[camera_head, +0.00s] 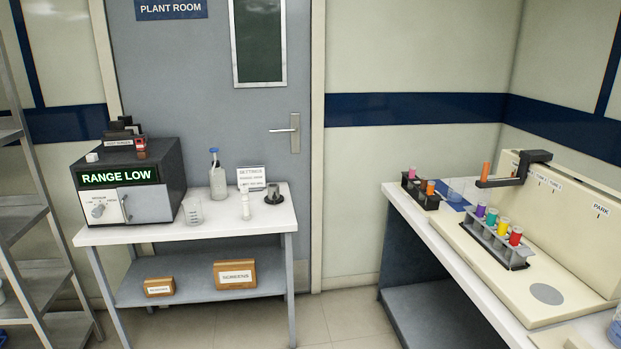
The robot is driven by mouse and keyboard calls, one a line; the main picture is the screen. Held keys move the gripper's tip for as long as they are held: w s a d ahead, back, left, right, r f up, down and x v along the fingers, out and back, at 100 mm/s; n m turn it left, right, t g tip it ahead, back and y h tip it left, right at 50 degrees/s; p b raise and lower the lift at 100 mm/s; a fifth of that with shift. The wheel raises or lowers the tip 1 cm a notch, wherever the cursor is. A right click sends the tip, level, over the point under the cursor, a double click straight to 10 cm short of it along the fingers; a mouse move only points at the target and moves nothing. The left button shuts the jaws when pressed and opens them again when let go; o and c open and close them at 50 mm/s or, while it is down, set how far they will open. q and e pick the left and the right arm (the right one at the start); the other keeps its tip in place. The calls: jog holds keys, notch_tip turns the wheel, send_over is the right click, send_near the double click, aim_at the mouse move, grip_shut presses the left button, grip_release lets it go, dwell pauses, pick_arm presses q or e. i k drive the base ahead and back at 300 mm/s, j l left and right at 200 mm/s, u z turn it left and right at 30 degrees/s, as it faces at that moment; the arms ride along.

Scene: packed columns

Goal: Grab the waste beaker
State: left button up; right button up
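A clear, empty-looking beaker (193,212) with a small dark label stands upright at the front of the white left table; the label is too small to read, so I cannot tell if it is the waste beaker. A piece of a bluish container (615,328) shows at the right edge, mostly cut off. Neither of my grippers is in view.
On the left table (150,236) are a black box reading RANGE LOW (120,178), a blue-capped bottle (217,178), a white tube (245,206), a sign (251,177) and a dark holder (274,194). The right bench holds racks of coloured tubes (495,240). Floor between is clear.

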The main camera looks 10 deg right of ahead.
aim_at(455, 193)
jog(key=i+j+z, duration=0.15)
jog(key=i+z, duration=0.3)
jog(key=i+j+z, duration=0.25)
jog(key=z, duration=0.2)
jog(key=i+j+z, duration=0.7)
jog(key=j+z, duration=0.2)
jog(key=i+j+z, duration=0.15)
jog(key=j+z, duration=0.3)
jog(key=j, duration=0.2)
jog(key=i+j+z, duration=0.1)
jog(key=j+z, duration=0.35)
jog(key=j, duration=0.15)
